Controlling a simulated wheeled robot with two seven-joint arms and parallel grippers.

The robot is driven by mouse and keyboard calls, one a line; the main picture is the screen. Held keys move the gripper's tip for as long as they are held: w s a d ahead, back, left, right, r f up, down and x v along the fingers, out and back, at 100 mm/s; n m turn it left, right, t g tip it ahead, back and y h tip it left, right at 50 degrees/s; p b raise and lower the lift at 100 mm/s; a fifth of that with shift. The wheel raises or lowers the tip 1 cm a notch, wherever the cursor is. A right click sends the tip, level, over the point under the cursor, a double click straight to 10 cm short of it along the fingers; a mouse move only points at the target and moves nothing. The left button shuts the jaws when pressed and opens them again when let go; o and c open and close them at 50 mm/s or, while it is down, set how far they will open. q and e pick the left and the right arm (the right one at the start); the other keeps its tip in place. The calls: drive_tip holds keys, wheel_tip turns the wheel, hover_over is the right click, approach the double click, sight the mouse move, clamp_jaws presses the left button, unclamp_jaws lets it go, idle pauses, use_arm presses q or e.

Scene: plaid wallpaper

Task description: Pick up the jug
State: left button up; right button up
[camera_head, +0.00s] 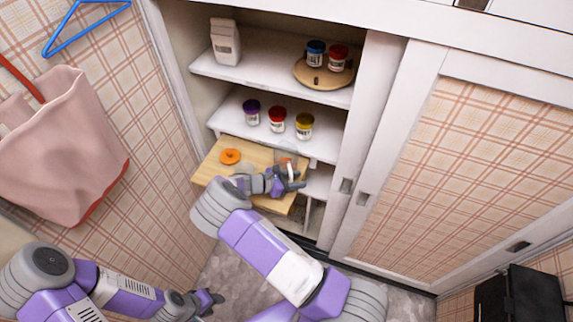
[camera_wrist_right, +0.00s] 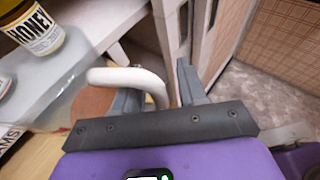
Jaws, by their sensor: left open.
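The jug (camera_wrist_right: 72,108) is clear, with a white handle (camera_wrist_right: 135,77), in the right wrist view. In the head view it shows faintly (camera_head: 288,156) on the pull-out wooden board, partly hidden by my right gripper (camera_head: 290,178). In the wrist view the fingers of my right gripper (camera_wrist_right: 160,88) are apart, with the handle's bend between them. There is a gap beside the handle, so it is not clamped. My left gripper (camera_head: 214,299) is open, low at the left, far from the jug.
The wooden board (camera_head: 214,168) also bears an orange-topped item (camera_head: 230,156). Jars with purple, red and yellow lids (camera_head: 277,122) stand on the shelf above. A honey jar (camera_wrist_right: 35,30) is close in the wrist view. The cabinet post (camera_head: 355,130) stands to the right.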

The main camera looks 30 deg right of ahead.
clamp_jaws()
drive_tip(key=shift+r, duration=0.15)
